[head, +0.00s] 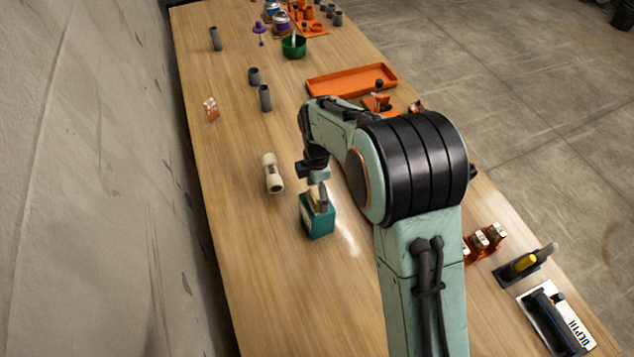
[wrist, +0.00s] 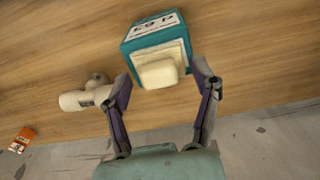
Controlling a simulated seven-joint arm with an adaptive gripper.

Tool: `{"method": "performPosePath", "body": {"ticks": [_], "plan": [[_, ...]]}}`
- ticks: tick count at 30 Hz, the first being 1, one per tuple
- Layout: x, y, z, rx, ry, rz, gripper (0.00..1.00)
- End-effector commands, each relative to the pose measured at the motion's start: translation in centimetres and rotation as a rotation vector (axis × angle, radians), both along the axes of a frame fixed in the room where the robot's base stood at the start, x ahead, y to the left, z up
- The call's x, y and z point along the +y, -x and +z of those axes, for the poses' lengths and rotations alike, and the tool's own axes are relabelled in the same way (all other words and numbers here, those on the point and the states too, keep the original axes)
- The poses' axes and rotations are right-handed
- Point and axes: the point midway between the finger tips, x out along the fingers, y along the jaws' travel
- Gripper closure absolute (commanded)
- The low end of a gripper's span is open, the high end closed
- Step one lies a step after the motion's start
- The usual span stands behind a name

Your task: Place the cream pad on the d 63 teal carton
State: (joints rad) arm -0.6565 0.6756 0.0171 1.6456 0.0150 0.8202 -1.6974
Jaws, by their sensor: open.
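The teal carton (head: 317,224) stands on the wooden table under my gripper. In the wrist view the carton (wrist: 131,48) shows a white label reading d 63. The cream pad (wrist: 162,72) lies at the carton's labelled top, between my fingertips in the picture; whether it rests fully on the carton I cannot tell. My gripper (wrist: 163,88) is open, with a gap between each finger and the pad. In the head view my gripper (head: 318,190) is just above the carton and partly hides the pad.
A cream pipe fitting (head: 272,173) lies left of the carton, and also shows in the wrist view (wrist: 85,98). A small orange-and-white box (head: 210,109) stands farther back. An orange tray (head: 351,81) and grey pipe pieces (head: 265,98) are beyond. The table in front of the carton is clear.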

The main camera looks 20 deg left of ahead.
Motion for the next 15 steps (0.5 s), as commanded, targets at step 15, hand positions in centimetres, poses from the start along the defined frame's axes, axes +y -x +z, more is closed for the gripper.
{"method": "performPosePath", "body": {"ticks": [15], "plan": [[0.1,-0.1,10.0,-0.004,-0.003,0.001,0.38]]}}
